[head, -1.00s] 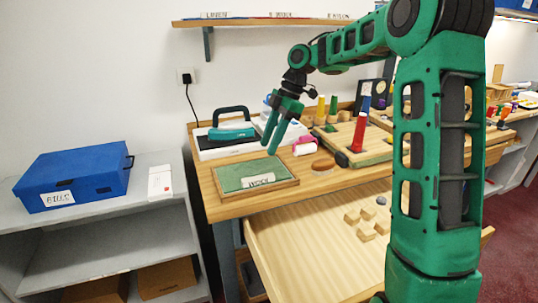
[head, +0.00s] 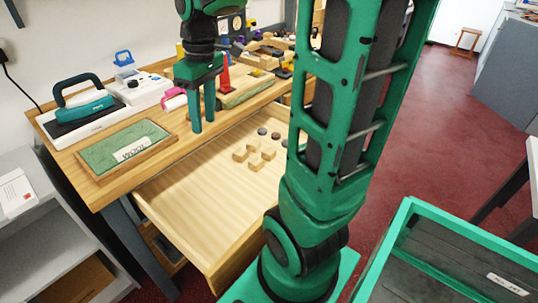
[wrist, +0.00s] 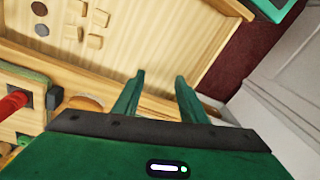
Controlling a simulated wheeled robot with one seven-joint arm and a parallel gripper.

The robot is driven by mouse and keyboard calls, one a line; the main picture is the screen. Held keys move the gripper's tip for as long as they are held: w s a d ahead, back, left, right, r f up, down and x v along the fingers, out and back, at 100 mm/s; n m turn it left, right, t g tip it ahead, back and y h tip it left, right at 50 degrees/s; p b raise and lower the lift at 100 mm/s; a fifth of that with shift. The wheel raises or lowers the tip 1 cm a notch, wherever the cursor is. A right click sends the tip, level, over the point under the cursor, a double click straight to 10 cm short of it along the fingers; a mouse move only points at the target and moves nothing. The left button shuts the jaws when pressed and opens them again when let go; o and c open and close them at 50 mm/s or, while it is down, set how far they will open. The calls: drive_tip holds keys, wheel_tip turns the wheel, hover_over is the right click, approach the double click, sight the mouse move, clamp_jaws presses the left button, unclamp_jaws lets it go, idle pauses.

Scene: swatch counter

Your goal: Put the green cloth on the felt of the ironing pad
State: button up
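I cannot make out a separate green cloth in either view. My gripper (head: 203,127) points down over the pulled-out drawer (head: 200,195), right of the board and apart from it. In the wrist view my gripper (wrist: 157,82) has its two fingers apart, with only drawer wood showing between them.
Several wooden blocks (head: 254,162) and grey discs (head: 262,131) lie in the drawer. An iron (head: 85,103) stands on its base behind the board. The drawer's left half is bare.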

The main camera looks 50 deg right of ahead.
drive_tip(key=s+d+f+m, duration=0.2)
drive_tip(key=s+m, duration=0.3)
drive_tip(key=s, duration=0.4)
drive_tip(key=s+d+f+m+h, duration=0.1)
drive_tip(key=s+m, duration=0.4)
drive_tip(key=s, duration=0.5)
wheel_tip(320, 180, down, 2)
drive_tip(key=shift+d+f, duration=0.2)
drive_tip(key=shift+d, duration=0.25)
drive_tip(key=shift+g, duration=0.3)
drive_tip(key=shift+w+f, duration=0.25)
drive_tip(key=shift+w, duration=0.3)
